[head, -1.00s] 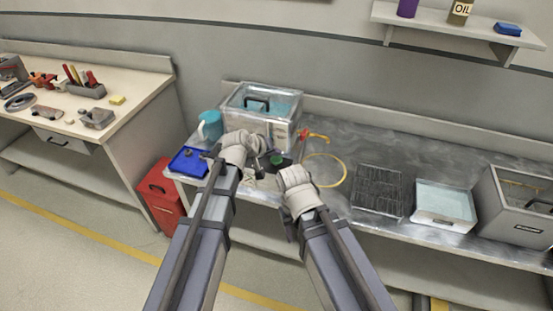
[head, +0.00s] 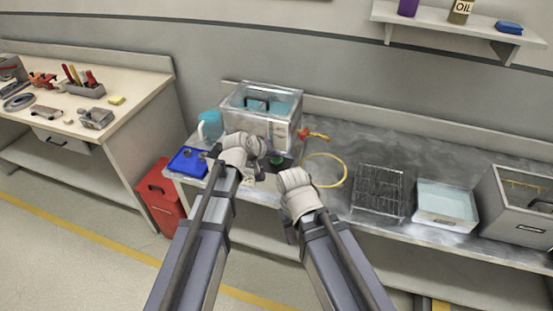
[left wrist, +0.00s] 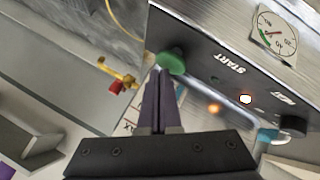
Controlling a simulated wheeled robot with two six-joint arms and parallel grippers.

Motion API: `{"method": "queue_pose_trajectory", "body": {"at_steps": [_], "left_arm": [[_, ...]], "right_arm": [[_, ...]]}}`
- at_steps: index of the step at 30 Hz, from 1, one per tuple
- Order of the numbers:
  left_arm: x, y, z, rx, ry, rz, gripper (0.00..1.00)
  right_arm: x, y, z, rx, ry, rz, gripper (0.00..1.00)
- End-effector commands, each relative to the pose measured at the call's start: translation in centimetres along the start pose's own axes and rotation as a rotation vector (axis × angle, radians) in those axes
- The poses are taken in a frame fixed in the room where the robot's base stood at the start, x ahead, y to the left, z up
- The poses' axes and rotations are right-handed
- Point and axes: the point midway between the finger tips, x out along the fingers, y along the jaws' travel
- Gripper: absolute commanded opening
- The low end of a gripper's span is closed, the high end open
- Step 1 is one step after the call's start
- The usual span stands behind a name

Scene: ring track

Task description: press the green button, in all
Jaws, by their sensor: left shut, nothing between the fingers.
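The green button (left wrist: 171,62) stands out from a steel panel beside the word START in the left wrist view. My left gripper (left wrist: 164,78) is shut and empty, its fingertips right at the button's near edge; I cannot tell whether they touch it. In the head view my left gripper (head: 258,154) is in front of the steel tank (head: 254,128) and hides part of its front. A small green thing (head: 277,161) shows just right of it; I cannot tell if it is the same button. My right gripper (head: 294,181) is to the right, its fingers not clear.
The panel has a lit orange lamp (left wrist: 213,108), a white lamp (left wrist: 246,98), a black knob (left wrist: 293,125) and a dial (left wrist: 275,34). A blue tray (head: 188,161) and a yellow hose loop (head: 345,172) lie on the bench. A wire rack (head: 379,193) is farther right.

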Motion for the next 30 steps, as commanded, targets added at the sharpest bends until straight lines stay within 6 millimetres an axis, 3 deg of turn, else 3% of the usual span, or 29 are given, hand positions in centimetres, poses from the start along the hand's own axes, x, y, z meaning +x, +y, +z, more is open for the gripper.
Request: {"method": "queue_pose_trajectory", "body": {"at_steps": [30], "left_arm": [[0.9, -0.6, 0.6, 0.000, -0.001, 0.000, 0.00]], "right_arm": [[1.2, -0.1, -0.1, 0.000, 0.000, 0.000, 0.50]]}}
